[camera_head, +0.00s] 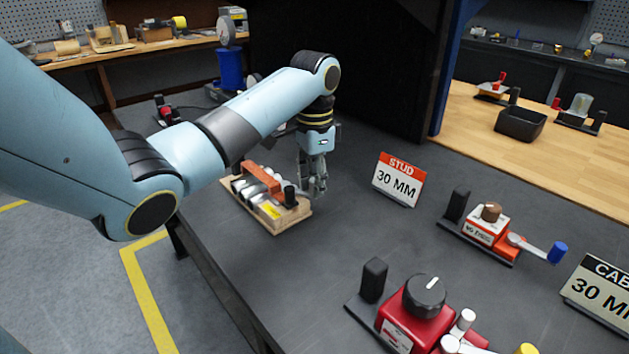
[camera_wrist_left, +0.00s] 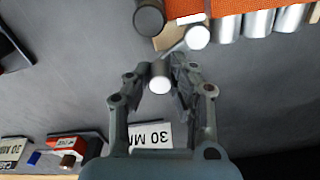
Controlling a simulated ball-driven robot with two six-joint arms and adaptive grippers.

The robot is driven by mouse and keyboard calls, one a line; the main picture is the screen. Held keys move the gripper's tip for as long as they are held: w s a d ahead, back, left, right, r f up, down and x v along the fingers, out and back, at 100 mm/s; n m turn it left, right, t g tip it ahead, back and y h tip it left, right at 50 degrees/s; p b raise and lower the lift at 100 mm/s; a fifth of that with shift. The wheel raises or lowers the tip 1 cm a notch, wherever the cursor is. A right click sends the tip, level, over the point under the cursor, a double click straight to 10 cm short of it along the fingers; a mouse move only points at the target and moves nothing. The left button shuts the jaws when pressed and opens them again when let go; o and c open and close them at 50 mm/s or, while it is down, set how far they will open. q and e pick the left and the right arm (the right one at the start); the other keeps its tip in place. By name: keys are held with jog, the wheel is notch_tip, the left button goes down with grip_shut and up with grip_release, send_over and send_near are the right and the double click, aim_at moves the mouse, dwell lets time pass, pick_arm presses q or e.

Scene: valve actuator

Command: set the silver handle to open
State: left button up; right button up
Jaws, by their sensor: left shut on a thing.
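The valve device sits on a wooden base (camera_head: 275,224) in the middle of the dark bench, with an orange body (camera_head: 258,180) and several silver cylinders. My left gripper (camera_head: 317,190) reaches down at its right end. In the left wrist view, the gripper (camera_wrist_left: 158,88) is shut on the silver handle (camera_wrist_left: 160,79), whose round pale end shows between the fingers. A thin rod runs from the handle toward a silver round end (camera_wrist_left: 198,37) beside the orange body. In the head view the gripper mostly hides the handle. My right gripper is not in view.
A black post (camera_head: 290,196) stands on the device close to the gripper. A "STUD 30 MM" sign (camera_head: 399,180) stands to the right. Farther right are a red-and-white valve with a blue-tipped lever (camera_head: 487,232) and a red device with a black dial (camera_head: 424,297). Bare bench lies between.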

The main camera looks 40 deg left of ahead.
pick_arm(q)
grip_shut()
jog(key=shift+w+r+n+p, duration=0.15)
jog(key=shift+n+p, duration=0.25)
jog(key=shift+p, duration=0.35)
jog(key=n+p, duration=0.1)
jog(key=p, duration=0.1)
jog(key=w+a+n+p, duration=0.1)
jog(key=n, duration=0.1)
jog(key=n+p, duration=0.1)
jog(key=p, duration=0.1)
jog(key=shift+w+a+r+n+p, duration=0.1)
jog(key=shift+w+a+n+p, duration=0.2)
jog(key=shift+n+p, duration=0.1)
jog(key=n+p, duration=0.1)
jog(key=a+n+p, duration=0.1)
jog(key=n, duration=0.1)
jog(key=shift+w+a+n, duration=0.15)
jog(key=shift+w+n, duration=0.15)
jog(key=shift+w, duration=0.1)
jog(key=shift+w+a+f+n+p, duration=0.1)
jog(key=shift+a+n+p, duration=0.35)
jog(key=shift+n, duration=0.55)
jog(key=shift+w+a+f+n+p, duration=0.1)
jog(key=shift+a+n+p, duration=0.3)
jog(key=shift+n, duration=0.6)
jog(key=o, duration=0.9)
grip_release()
jog(key=shift+s, duration=0.1)
jog(key=shift+c, duration=0.2)
